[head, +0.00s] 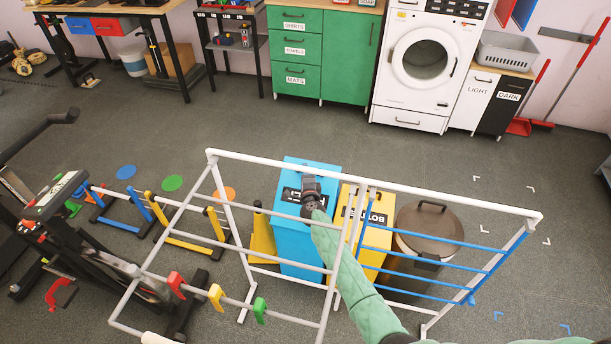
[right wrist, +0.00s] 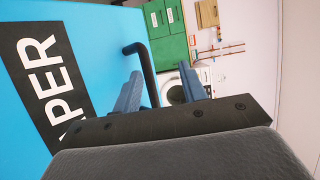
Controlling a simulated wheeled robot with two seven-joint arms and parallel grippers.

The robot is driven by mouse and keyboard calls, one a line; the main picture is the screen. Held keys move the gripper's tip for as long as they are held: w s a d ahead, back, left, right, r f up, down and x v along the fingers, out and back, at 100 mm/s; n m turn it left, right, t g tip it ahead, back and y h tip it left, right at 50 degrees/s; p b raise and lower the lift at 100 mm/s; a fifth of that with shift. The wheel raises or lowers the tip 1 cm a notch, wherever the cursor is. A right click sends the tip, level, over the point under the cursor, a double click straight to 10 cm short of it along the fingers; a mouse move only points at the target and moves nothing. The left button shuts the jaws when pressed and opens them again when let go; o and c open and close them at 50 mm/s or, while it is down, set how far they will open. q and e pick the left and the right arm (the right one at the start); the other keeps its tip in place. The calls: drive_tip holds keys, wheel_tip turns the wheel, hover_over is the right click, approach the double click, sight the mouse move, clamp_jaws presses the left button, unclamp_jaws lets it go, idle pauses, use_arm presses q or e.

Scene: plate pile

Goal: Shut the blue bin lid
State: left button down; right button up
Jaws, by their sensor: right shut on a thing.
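The blue bin (head: 300,245) stands on the floor behind the white drying rack, left of a yellow bin. Its light blue lid (head: 322,168) carries a black label, reading "PAPER" in the right wrist view (right wrist: 45,75). I cannot tell from these views how far the lid is open. My right gripper (head: 311,187) is at the lid, with the green arm reaching over the rack. In the right wrist view its fingers are on both sides of the black lid handle (right wrist: 146,72), and it is shut on that handle. My left gripper is not in view.
The white drying rack (head: 450,201) stands between me and the bins. The yellow bin (head: 350,200) and a brown round bin (head: 428,228) are to the right. Small hurdles (head: 190,245) and exercise equipment fill the left. Open floor lies beyond, before the washing machine (head: 422,62).

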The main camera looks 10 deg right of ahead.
drive_tip(key=shift+w+r, duration=0.1)
drive_tip(key=shift+r, duration=0.3)
